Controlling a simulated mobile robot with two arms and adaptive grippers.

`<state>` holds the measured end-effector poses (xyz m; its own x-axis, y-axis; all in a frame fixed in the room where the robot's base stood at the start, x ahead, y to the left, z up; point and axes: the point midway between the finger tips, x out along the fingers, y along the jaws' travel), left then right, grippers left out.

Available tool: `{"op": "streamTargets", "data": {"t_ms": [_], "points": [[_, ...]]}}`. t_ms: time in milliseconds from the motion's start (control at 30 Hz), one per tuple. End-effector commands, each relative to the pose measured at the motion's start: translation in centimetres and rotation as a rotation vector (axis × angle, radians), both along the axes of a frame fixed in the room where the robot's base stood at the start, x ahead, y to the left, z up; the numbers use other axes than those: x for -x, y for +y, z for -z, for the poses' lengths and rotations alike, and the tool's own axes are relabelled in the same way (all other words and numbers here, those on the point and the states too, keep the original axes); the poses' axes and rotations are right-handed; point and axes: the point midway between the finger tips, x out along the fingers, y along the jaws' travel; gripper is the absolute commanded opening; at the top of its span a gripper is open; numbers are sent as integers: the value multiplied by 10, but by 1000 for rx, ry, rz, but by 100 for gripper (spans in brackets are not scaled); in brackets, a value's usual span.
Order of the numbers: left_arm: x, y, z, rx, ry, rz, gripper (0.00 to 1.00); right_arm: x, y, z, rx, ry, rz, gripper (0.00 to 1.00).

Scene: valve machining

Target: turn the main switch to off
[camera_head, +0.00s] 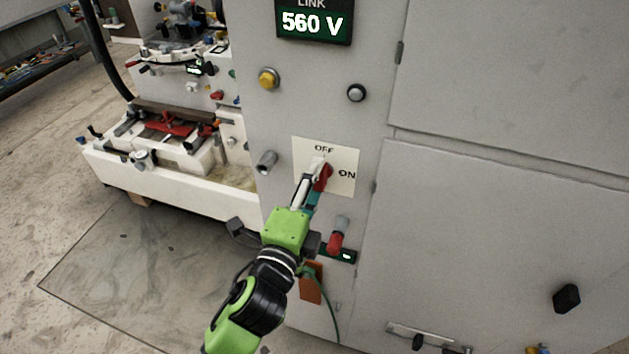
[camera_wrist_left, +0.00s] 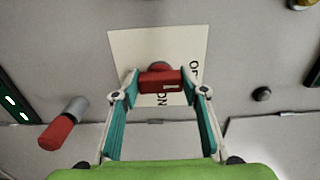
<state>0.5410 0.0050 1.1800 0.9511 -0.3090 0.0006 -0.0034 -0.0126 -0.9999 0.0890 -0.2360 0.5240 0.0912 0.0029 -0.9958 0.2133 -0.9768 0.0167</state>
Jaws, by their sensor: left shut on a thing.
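The main switch is a red handle (camera_head: 323,178) on a cream plate (camera_head: 346,156) marked OFF at the top and ON at the right, on the grey cabinet front. My left gripper (camera_head: 317,172) is at the handle and covers part of it in the head view. In the left wrist view the red handle (camera_wrist_left: 161,80) lies between the two fingertips of my left gripper (camera_wrist_left: 160,84), which are shut on it. The exact angle of the handle is hard to tell. My right gripper is not in view.
A display (camera_head: 314,22) reads 560 V above. A yellow button (camera_head: 268,78), a dark-rimmed button (camera_head: 356,92) and a grey cylinder (camera_head: 265,162) surround the plate. A red-tipped grey part (camera_head: 337,236) sits below. A white machine bed (camera_head: 170,185) stands to the left.

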Motion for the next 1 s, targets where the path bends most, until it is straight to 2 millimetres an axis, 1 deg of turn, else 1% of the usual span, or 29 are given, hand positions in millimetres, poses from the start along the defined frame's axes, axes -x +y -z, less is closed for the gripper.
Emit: {"op": "streamTargets", "data": {"t_ms": [267, 300, 333, 667, 767, 867, 1000], "points": [[0, 0, 0, 5, 4, 1, 19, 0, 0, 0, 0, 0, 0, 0], [0, 0, 0, 5, 4, 1, 50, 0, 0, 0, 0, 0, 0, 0], [0, 0, 0, 5, 4, 1, 57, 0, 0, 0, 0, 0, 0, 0], [1, 0, 0, 3, 2, 0, 57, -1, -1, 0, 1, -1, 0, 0], [5, 2, 1, 3, 2, 0, 57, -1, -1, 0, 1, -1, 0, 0], [18, 6, 2, 2, 4, 1, 57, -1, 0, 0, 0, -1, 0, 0], [45, 14, 3, 3, 7, 1, 57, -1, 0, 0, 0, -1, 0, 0]]}}
